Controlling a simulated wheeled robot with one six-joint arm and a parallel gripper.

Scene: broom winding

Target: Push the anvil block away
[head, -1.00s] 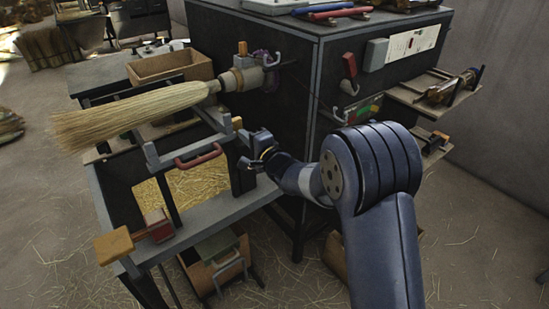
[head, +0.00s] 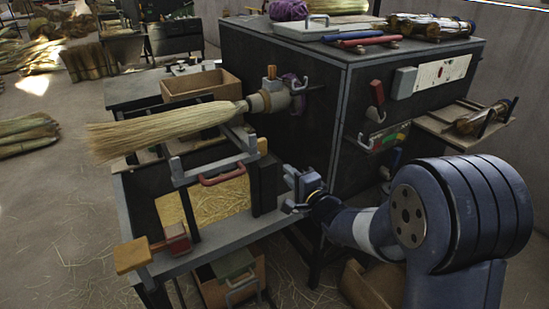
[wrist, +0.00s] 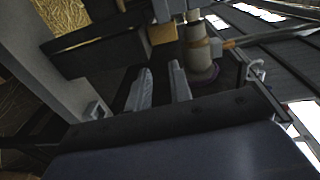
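I cannot tell for certain which part is the anvil block. A dark upright block (head: 263,187) stands at the right end of the bench frame, with a small yellow-tan piece (head: 262,146) above it. A grey cradle with a red handle (head: 222,179) lies under the straw broom (head: 165,132). My gripper (head: 291,190) is just right of the dark block; contact is unclear. In the wrist view my two fingers (wrist: 161,88) are apart with nothing visible between them. A round grey fitting (wrist: 201,60) is beyond them to the right.
A dark cabinet (head: 285,75) with switches stands behind and right of my gripper. A red block with a wooden handle (head: 177,239) sits at the bench's front left. Boxes (head: 228,286) are below the bench. The floor (head: 75,230) at left is mostly clear, with scattered straw.

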